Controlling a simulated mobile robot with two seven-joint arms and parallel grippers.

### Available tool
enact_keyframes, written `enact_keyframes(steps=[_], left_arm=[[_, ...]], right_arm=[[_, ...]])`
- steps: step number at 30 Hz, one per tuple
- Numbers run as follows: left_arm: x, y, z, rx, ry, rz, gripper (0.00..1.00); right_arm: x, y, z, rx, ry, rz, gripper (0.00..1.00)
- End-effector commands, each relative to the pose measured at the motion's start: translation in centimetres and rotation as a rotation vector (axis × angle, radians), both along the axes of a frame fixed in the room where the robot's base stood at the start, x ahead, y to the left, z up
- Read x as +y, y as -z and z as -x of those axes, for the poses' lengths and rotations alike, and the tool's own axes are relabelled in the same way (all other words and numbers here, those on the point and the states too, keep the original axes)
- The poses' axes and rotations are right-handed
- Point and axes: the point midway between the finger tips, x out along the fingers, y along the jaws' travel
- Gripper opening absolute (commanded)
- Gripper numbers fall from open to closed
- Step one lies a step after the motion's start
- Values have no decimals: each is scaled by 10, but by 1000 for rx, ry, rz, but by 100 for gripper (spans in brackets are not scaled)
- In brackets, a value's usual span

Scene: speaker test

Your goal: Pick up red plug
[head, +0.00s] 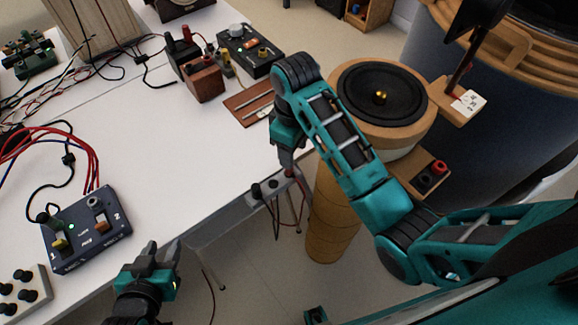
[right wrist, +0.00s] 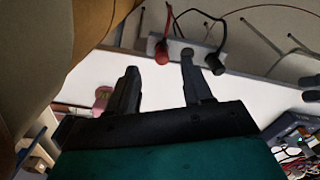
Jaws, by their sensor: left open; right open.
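A red plug (right wrist: 162,48) sits on a grey bar (right wrist: 202,53) in the right wrist view, with a black plug (right wrist: 214,64) at the bar's other end. In the head view the grey bar (head: 267,189) is at the table's front edge, and the red plug (head: 290,172) is partly hidden by my right gripper (head: 287,160). My right gripper (right wrist: 160,61) is open, with the red plug just beyond and between its fingertips; contact cannot be told. My left gripper (head: 162,250) is open and empty near the table's front edge, at lower left.
A speaker (head: 380,95) on a wooden stand is right of the table, with a red and black terminal block (head: 430,177) below. A blue switch box (head: 87,230) and several wires lie on the left. The white table (head: 190,150) is clear in the middle.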

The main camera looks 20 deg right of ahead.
Motion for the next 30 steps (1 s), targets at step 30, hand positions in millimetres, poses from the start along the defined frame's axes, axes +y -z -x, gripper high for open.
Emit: enact_keyframes(steps=[30], left_arm=[[1,-4,-6,-12,-1,-1,43]], right_arm=[[8,73,-5,-1,0,1,41]])
